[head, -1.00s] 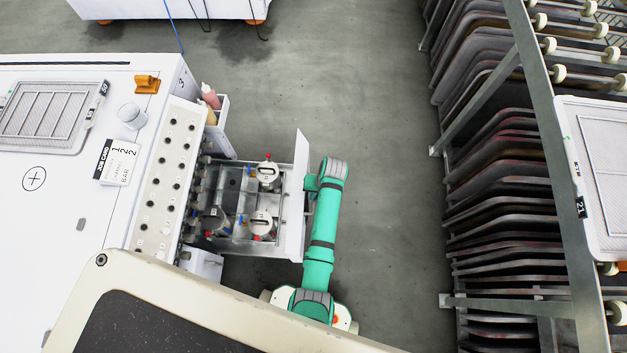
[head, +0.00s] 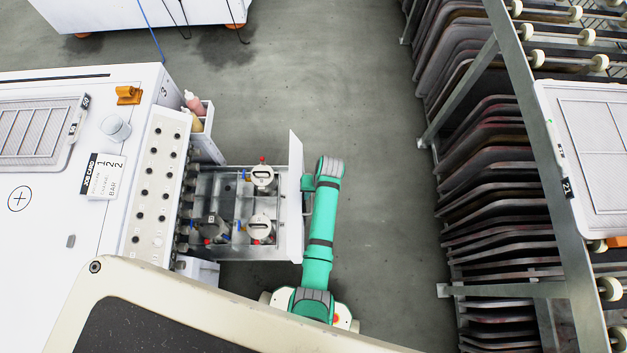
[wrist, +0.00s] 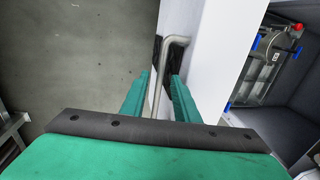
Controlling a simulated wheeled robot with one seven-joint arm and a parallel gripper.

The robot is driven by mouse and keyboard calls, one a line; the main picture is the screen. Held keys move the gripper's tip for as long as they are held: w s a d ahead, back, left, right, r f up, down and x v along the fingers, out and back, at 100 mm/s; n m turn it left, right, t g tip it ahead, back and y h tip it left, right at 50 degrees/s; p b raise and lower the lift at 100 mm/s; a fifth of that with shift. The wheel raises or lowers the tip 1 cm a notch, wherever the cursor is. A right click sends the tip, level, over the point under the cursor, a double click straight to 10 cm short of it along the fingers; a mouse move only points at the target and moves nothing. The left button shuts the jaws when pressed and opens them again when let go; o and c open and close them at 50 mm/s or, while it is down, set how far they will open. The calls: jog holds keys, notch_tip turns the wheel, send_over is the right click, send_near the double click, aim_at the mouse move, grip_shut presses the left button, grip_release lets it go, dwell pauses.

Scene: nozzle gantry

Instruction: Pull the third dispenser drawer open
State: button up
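A dispenser drawer (head: 294,220) stands far out to the right of the white machine. Its tall white front panel also fills the middle of the wrist view (wrist: 207,62). Inside it are round white-topped canisters (head: 260,227) with red and blue fittings. A bent metal handle bar (wrist: 176,41) sticks out from the panel. In the head view my green arm hides most of the gripper. I cannot read which number the drawer has.
The white machine (head: 60,230) with a knobbed side panel (head: 158,185) lies at the left. A side bin with bottles (head: 206,135) sits just beyond the drawer. A metal rack of trays (head: 500,180) stands at the right. Grey floor (head: 385,180) is clear between arm and rack.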

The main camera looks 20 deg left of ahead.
notch_tip(320, 180, up, 11)
jog(key=d, duration=0.2)
jog(key=shift+w+f, duration=0.2)
jog(key=shift+w, duration=0.15)
jog(key=shift+d, duration=0.1)
dwell(0.4)
